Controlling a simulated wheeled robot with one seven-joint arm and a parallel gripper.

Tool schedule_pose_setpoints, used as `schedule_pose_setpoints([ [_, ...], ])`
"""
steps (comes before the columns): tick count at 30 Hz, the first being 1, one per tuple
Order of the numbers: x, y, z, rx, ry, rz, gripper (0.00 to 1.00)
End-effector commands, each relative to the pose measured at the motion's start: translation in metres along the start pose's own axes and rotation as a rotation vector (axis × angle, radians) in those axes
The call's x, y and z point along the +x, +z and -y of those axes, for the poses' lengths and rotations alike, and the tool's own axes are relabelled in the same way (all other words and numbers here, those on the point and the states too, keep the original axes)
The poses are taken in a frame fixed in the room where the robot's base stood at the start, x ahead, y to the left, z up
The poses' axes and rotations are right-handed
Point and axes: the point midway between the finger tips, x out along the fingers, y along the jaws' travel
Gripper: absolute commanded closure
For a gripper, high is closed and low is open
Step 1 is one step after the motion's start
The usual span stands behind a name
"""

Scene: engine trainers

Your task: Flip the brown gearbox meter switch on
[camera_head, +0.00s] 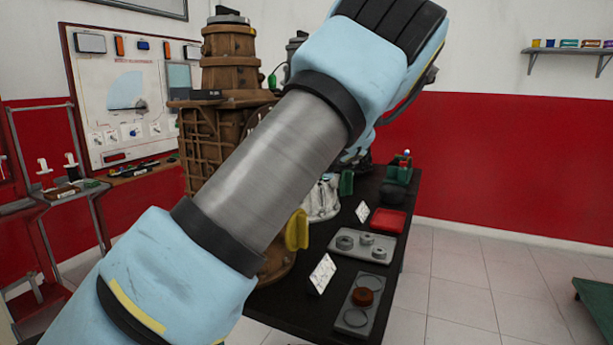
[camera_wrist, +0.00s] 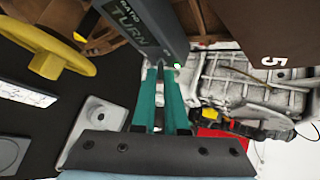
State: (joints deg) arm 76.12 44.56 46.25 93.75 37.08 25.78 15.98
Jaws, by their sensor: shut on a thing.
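In the wrist view the teal fingers of my gripper (camera_wrist: 160,98) come together at the lower edge of a grey block (camera_wrist: 133,28) lettered "RATIO" and "TURN". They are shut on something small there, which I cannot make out. A small green light (camera_wrist: 177,66) shows beside the tips. A brown panel (camera_wrist: 270,25) marked "5" is at the upper right, apart from the fingers. I cannot tell which part is the meter switch. In the head view a brown gearbox-like body (camera_head: 229,62) stands behind my arm, which hides my gripper.
The dark table (camera_head: 385,275) carries a grey tray with rings (camera_head: 345,256), a red box (camera_head: 388,221) and white cards. A yellow handwheel (camera_wrist: 65,65) is left of my fingers. A pale metal engine casing (camera_wrist: 262,95) is to their right. Open floor (camera_head: 470,300) lies right of the table.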

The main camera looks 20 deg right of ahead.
Motion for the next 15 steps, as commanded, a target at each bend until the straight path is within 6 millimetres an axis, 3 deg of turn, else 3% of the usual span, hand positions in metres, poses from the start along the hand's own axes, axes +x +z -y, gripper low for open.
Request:
schedule_pose_setpoints([
  [10,0.0002,-0.0001,0.0000,-0.002,0.002,-0.003,1.00],
  [11,0.0002,-0.0001,0.0000,-0.002,0.002,-0.003,0.88],
  [15,0.0002,0.0000,0.0000,-0.002,0.002,-0.002,0.72],
])
